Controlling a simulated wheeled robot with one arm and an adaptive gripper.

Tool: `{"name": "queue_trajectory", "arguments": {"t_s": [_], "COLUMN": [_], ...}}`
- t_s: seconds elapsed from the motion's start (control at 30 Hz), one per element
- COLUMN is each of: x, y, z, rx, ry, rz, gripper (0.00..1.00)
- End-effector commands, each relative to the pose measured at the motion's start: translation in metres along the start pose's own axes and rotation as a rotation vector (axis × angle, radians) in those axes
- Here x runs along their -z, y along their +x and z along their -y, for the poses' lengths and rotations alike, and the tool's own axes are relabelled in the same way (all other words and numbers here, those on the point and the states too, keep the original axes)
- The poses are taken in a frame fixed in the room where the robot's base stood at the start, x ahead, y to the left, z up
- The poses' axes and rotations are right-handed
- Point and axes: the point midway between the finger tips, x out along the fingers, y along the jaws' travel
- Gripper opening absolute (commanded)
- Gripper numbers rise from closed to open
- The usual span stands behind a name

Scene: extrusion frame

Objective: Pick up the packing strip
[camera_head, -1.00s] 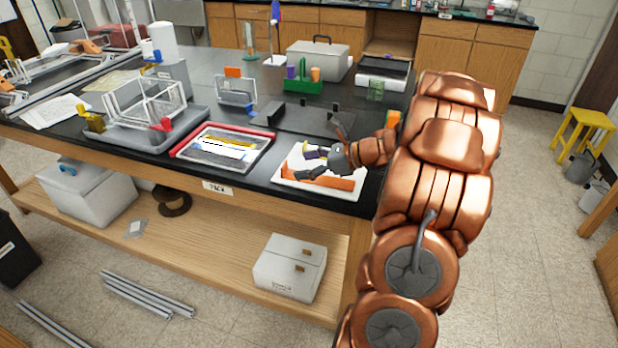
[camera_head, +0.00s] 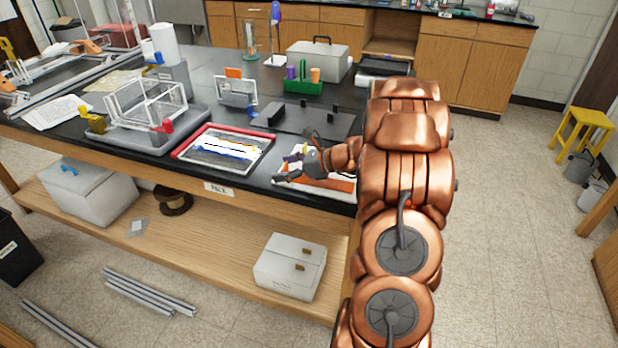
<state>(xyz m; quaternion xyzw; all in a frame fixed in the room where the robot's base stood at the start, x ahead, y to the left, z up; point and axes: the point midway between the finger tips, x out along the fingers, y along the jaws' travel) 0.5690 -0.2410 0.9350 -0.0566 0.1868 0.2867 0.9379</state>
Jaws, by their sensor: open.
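A shallow tray with a red rim (camera_head: 181,152) lies near the front edge of the black bench. In it is a long thin strip (camera_head: 225,149) showing white, blue and some yellow. I cannot tell whether this is one piece or several, or which is the packing strip. My gripper (camera_head: 283,168) is open, with dark fingers pointing left. It is just right of the red-rimmed tray and over the left part of a white tray (camera_head: 312,184). It appears empty. My gripper and wrist hide much of the white tray. An orange piece (camera_head: 342,185) shows in it.
A grey tray with a clear frame (camera_head: 146,102) stands at the left. Dark flat plates (camera_head: 315,121) lie behind the white tray. A green holder (camera_head: 303,87) and grey box (camera_head: 318,62) stand farther back. The bench's front edge is close below my gripper.

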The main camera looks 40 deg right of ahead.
Motion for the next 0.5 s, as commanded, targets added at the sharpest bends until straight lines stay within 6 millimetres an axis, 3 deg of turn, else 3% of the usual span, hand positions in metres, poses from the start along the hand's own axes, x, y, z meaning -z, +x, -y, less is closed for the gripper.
{"name": "queue_trajectory", "arguments": {"t_s": [0.1, 0.5], "x": [-0.0001, -0.0002], "y": [-0.0002, -0.0004], "z": [0.0001, 0.0001], "rx": [0.0, 0.0], "ry": [0.0, -0.001], "rz": [0.0, 0.0], "gripper": [0.76, 0.34]}}
